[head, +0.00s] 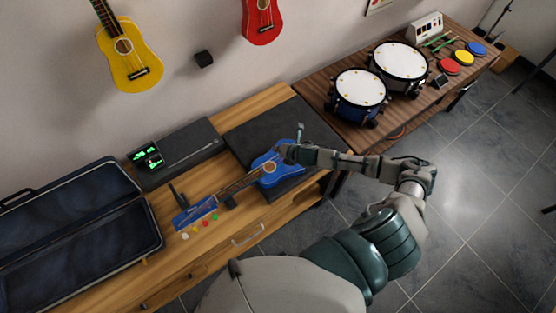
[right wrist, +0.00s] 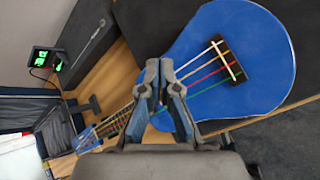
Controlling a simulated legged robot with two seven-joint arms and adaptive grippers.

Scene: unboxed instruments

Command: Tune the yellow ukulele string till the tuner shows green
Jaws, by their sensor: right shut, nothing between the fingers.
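A blue ukulele (head: 268,170) lies on a dark mat on the wooden bench, its neck pointing toward the lower left. In the right wrist view its body (right wrist: 255,45) fills the upper right, with several coloured strings running to the bridge (right wrist: 227,61). Coloured tuning pegs (head: 206,224) show beside the blue headstock (head: 190,216). The tuner (head: 146,157) has lit green displays and a little red; it also shows in the right wrist view (right wrist: 42,58). My right gripper (right wrist: 158,68) is shut and empty over the strings near the body. My left gripper is out of view.
An open dark case (head: 75,235) lies at the left of the bench. A dark closed box (head: 185,155) stands behind the ukulele. Blue drums (head: 360,92) stand on the bench at the right. Yellow (head: 128,60) and red (head: 262,18) ukuleles hang on the wall.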

